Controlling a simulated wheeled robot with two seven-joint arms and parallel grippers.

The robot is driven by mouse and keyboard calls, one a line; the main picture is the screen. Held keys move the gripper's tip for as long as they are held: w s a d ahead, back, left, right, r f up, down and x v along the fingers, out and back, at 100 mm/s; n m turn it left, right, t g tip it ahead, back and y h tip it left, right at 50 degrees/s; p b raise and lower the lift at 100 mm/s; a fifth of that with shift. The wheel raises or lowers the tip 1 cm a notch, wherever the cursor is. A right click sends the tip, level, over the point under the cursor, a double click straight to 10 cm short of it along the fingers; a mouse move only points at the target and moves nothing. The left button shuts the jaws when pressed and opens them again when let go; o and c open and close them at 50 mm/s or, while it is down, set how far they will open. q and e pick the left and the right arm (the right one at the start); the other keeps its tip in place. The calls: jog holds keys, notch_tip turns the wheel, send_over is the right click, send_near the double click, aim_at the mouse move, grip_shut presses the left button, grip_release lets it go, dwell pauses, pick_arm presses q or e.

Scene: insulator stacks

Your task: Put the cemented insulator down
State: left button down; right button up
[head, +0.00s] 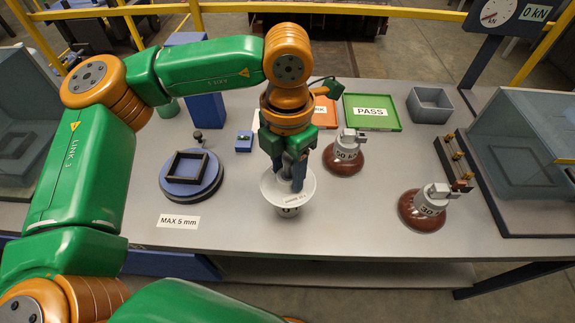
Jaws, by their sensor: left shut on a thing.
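A white, bowl-shaped insulator (272,190) with a small label and a marked lower part is at the middle of the table. I take it to be the cemented insulator. My left gripper (297,183) reaches down over it from above, shut on it, and hides its top. I cannot tell whether its underside touches the table. A round blue stand (191,201) with a black square frame on it is to its left, behind a "MAX 5 mm" sign (179,221). My right gripper is out of view.
Two brown insulators with grey metal caps stand to the right, one near (344,164) and one further right (420,216). A green PASS tray (390,122), an orange tray (325,121) and a grey box (430,118) are behind. The grey table (340,240) is clear in front.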

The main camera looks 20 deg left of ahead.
pick_arm(q)
jog(key=shift+c, duration=1.5)
grip_release()
jog(key=shift+s, duration=0.1)
jog(key=shift+r, duration=0.45)
notch_tip(320, 180, up, 12)
jog(key=shift+f+p, duration=0.25)
jog(key=shift+p, duration=0.3)
